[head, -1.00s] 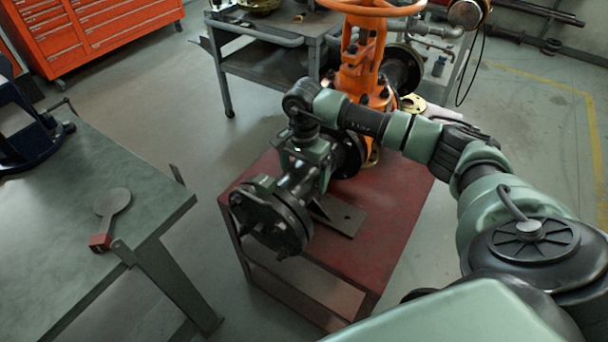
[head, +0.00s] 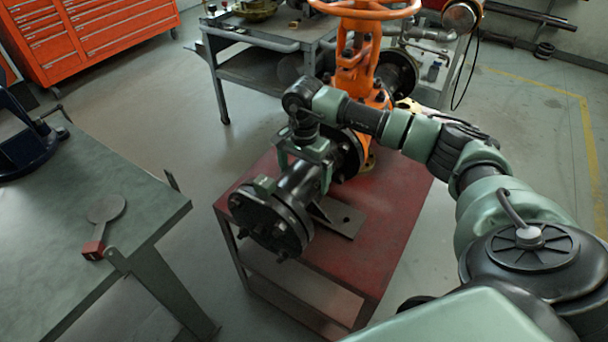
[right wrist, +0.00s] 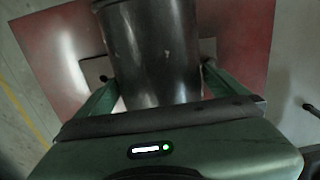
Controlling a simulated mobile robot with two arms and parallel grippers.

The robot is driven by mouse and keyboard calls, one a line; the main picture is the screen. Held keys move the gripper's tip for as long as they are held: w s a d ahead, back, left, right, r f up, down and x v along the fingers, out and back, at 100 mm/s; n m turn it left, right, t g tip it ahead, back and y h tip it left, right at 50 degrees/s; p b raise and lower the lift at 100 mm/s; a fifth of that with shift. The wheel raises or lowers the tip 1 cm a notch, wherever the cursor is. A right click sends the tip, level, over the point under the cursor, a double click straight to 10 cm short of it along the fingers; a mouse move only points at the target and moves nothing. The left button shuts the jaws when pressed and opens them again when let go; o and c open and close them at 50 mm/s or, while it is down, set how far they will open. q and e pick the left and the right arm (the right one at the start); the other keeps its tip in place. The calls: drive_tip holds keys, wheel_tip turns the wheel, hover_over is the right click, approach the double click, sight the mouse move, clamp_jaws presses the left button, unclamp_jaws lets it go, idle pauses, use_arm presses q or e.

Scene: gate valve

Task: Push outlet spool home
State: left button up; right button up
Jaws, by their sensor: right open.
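The outlet spool (head: 304,182) is a dark metal pipe with a round bolted flange (head: 268,218) at its near end. It lies on a bracket on the red stand, its far end close to the dark flange of the orange gate valve (head: 354,70). I cannot tell whether a gap remains there. My right gripper (head: 292,168) is over the spool from above. In the right wrist view the open fingers (right wrist: 160,88) stand on either side of the dark spool pipe (right wrist: 150,45). My left gripper is out of view.
The red stand (head: 385,235) has clear top to the right of the spool. A green-topped table (head: 60,235) with a red-handled paddle (head: 103,215) stands at left. A grey cart (head: 265,70) is behind. The floor between is clear.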

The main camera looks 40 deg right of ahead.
wheel_tip(320, 180, up, 8)
drive_tip(key=p, duration=0.4)
drive_tip(key=shift+f, duration=0.15)
drive_tip(key=shift+d+f, duration=0.1)
